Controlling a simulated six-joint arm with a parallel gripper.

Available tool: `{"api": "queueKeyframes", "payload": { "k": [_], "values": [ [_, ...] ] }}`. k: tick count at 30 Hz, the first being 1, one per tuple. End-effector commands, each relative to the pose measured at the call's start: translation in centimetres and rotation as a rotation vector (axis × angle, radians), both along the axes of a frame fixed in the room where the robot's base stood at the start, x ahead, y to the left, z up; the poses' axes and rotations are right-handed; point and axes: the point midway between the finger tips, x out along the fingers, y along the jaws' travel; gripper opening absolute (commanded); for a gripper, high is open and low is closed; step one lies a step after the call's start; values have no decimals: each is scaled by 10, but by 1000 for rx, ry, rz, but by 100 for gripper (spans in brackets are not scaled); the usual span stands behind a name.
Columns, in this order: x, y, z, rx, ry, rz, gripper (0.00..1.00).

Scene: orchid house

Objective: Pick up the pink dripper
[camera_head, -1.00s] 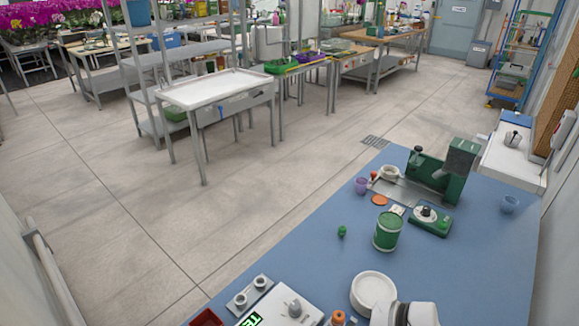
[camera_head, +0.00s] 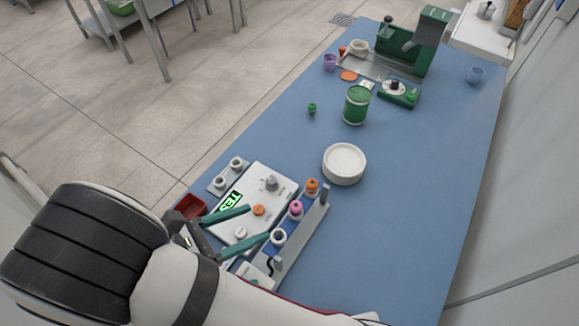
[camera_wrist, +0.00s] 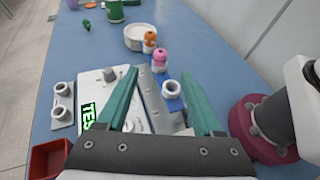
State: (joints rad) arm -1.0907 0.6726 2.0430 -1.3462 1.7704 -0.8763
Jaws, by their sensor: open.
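The pink dripper (camera_head: 296,208) is a small white-bodied piece with a pink top, standing in the grey rack (camera_head: 308,226) on the blue bench. In the rack an orange-topped dripper (camera_head: 312,186) is beyond it and an open white cup (camera_head: 278,237) is nearer. My gripper (camera_head: 258,222) has two green fingers spread wide, with nothing held between them. The wrist view shows the pink dripper (camera_wrist: 161,58) ahead, between the lines of the open fingers and apart from them. The white cup (camera_wrist: 171,88) stands closer to the fingers, near the right one.
A white tester box (camera_head: 258,198) with a green display lies beside the rack, under my fingers. A red bin (camera_head: 190,206) is at its left. A white round dish (camera_head: 344,164) and green tin (camera_head: 356,106) stand farther off. The bench's right side is clear.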

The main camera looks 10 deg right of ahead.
Motion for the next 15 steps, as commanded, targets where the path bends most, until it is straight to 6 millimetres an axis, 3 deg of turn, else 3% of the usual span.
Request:
{"api": "queueKeyframes", "payload": {
  "k": [4, 15],
  "values": [
    [14, -38, -16, -1, 2, -6, 68],
    [37, -92, -42, 1, 2, -9, 68]
  ]
}}
